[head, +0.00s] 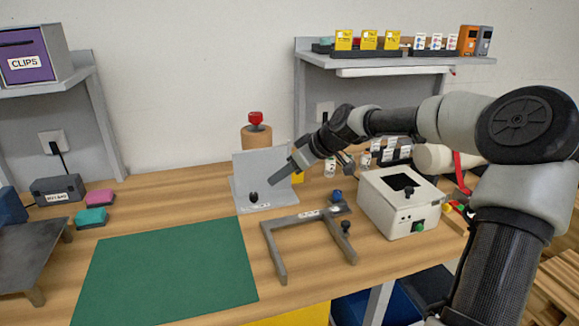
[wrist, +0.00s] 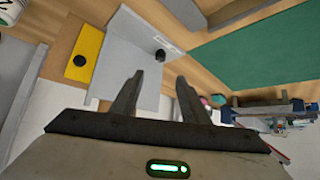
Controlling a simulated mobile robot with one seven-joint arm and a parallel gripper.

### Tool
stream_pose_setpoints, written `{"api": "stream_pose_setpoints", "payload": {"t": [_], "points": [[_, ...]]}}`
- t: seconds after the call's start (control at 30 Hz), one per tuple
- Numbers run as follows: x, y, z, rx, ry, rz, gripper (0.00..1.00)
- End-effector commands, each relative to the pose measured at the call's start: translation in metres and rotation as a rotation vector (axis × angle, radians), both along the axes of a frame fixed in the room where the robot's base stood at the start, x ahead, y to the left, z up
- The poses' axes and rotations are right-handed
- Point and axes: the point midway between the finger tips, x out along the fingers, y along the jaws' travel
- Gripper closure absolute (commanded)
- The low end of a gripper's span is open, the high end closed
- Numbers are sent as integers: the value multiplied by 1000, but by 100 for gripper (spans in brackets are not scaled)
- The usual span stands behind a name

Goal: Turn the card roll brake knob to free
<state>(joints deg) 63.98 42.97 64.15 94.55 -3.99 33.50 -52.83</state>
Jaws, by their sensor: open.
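A brown roll (head: 256,138) stands behind an upright grey plate, with a red knob (head: 255,118) on its top. A small black knob (head: 253,197) sits low on the front of the grey bracket (head: 262,170), beside a small label too small to read. I cannot tell which of these is the brake knob. The black knob also shows in the wrist view (wrist: 160,55), beyond the fingertips. My gripper (head: 276,180) is open and empty in front of the grey plate. In the wrist view its fingers (wrist: 157,88) are spread apart, touching nothing visible.
A grey frame (head: 270,245) with blue and black knobs lies to the right of a green mat (head: 165,268). A white box (head: 398,212) with a green knob stands at right. A yellow block (wrist: 86,54) is beside the bracket. The mat is clear.

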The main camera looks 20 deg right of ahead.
Motion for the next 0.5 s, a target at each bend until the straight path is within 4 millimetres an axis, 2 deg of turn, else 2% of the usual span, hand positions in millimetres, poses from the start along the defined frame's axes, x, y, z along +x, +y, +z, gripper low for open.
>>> {"api": "stream_pose_setpoints", "payload": {"t": [0.2, 0.5], "points": [[-14, -11, 18, 1, 0, -1, 59], [-16, -12, 20, 1, 0, 1, 59]]}}
